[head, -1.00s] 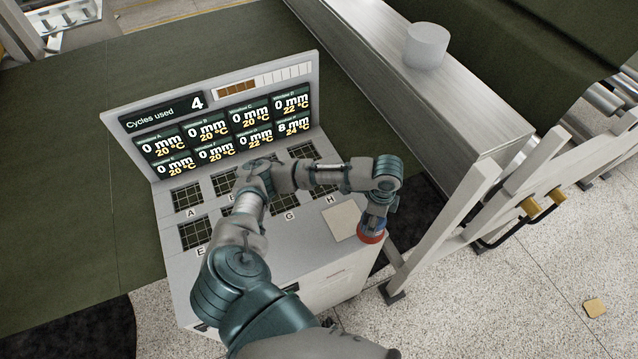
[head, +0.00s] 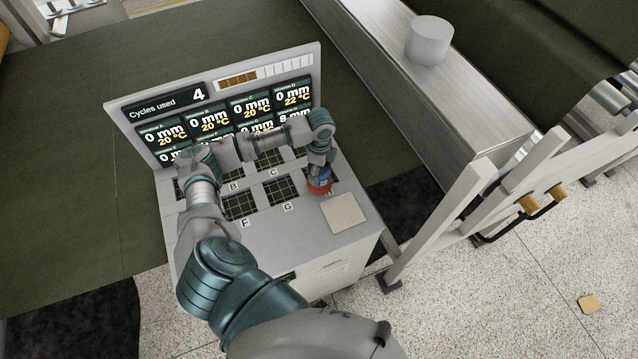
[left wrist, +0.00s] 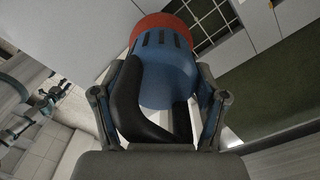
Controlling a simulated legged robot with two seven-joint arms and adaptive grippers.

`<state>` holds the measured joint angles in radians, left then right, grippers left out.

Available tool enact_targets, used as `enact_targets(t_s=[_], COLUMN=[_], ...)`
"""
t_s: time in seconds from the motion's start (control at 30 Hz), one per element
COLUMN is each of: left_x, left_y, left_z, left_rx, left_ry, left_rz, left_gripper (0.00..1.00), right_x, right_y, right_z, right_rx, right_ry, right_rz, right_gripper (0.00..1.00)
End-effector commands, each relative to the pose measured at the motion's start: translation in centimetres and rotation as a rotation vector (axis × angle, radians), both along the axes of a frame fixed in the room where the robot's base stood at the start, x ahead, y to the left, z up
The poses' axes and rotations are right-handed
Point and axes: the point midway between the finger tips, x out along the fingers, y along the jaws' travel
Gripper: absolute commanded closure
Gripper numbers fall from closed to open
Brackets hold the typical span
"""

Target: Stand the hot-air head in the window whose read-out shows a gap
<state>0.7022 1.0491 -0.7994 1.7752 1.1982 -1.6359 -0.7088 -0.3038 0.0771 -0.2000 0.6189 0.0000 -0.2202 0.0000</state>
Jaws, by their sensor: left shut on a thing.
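The hot-air head (head: 319,183) is blue with a red rim, rim downward. My left gripper (head: 320,166) is shut on its blue body, at the right end of the front row of windows, by window H. The head and gripper hide most of that window. In the left wrist view the head (left wrist: 160,62) sits between the fingers, its red rim overlapping the edge of a grid window (left wrist: 208,22). I cannot tell whether the rim touches the panel. The read-out panel (head: 215,112) shows 8 mm (head: 296,116) at lower right; the other legible gaps are 0 mm. My right gripper is out of view.
A pale square pad (head: 344,212) lies on the panel in front of window H. Windows F (head: 240,207) and G (head: 281,191) are bare. A grey cylinder (head: 429,40) stands on the metal rail to the right. The cycles counter reads 4.

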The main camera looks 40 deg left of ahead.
Motion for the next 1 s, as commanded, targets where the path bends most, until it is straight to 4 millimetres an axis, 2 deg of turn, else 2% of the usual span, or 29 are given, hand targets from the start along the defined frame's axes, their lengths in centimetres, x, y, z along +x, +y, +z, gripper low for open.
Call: enact_targets(t_s=[0.1, 0.3, 0.47, 0.77, 0.97, 1.0], left_x=[2.4, 4.7, 5.1, 5.0, 5.0, 4.9], left_y=[1.7, 3.3, 3.6, 3.7, 3.8, 3.7], left_z=[0.1, -0.2, -0.5, -3.6, -3.9, -4.0], left_rx=[-0.002, -0.001, 0.001, 0.0, -0.001, 0.0], left_ry=[-0.005, -0.004, -0.004, -0.003, -0.004, -0.001], left_rz=[0.005, 0.002, -0.001, 0.0, -0.001, -0.001], left_gripper=[0.97, 0.97, 0.97, 0.97, 0.97, 0.23], right_x=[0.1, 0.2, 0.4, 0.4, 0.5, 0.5], right_y=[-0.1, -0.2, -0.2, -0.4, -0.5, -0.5], right_z=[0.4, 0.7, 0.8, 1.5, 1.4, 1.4], right_rx=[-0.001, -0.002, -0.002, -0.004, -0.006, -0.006], right_ry=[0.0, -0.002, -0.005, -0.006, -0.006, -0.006], right_rz=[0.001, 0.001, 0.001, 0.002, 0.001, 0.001], right_gripper=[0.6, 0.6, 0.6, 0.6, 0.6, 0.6])
